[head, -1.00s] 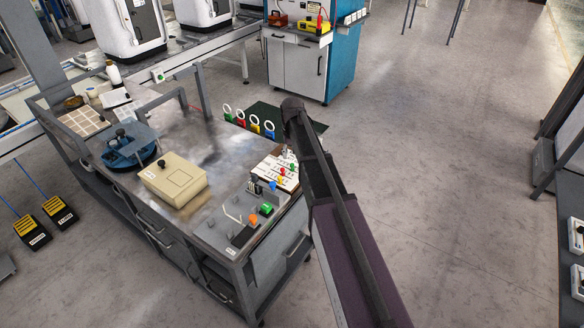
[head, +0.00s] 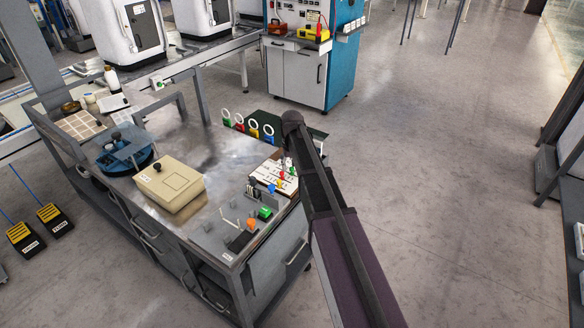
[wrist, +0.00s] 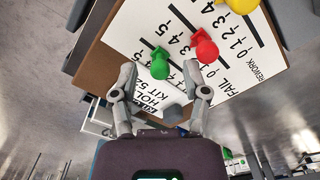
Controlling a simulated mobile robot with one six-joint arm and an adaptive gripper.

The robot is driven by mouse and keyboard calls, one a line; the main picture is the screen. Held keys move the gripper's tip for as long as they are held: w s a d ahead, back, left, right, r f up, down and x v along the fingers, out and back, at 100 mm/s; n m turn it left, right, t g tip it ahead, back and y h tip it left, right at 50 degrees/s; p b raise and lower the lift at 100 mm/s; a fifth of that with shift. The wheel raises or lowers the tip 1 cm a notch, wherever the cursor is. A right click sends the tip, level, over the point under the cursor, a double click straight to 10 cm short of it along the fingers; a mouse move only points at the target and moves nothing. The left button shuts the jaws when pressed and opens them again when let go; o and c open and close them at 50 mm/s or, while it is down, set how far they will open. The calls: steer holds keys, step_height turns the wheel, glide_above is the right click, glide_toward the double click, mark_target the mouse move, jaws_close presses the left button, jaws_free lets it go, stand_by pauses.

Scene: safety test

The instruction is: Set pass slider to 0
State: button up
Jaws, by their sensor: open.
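The slider board (head: 266,173) is a white panel with coloured knobs at the table's right end. In the wrist view the white panel (wrist: 135,30) carries printed number scales and the words FAIL and REWORK. A green knob (wrist: 160,66), a red knob (wrist: 205,46) and part of a yellow knob (wrist: 241,5) stand on it. No PASS label is readable, so I cannot tell which knob it belongs to. My gripper (wrist: 160,82) is open over the lower part of the board. The green knob lies just ahead, roughly between its fingertips; contact is not clear.
A beige box (head: 170,183) and a blue round fixture (head: 124,150) stand on the table left of the board. An orange block (head: 251,225) and a green block (head: 265,212) sit at the near corner. Coloured ring-topped tags (head: 254,130) stand behind.

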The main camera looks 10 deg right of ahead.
jaws_close()
steer(key=shift+w+a, duration=2.45)
jaws_free()
steer(key=shift+s, duration=0.1)
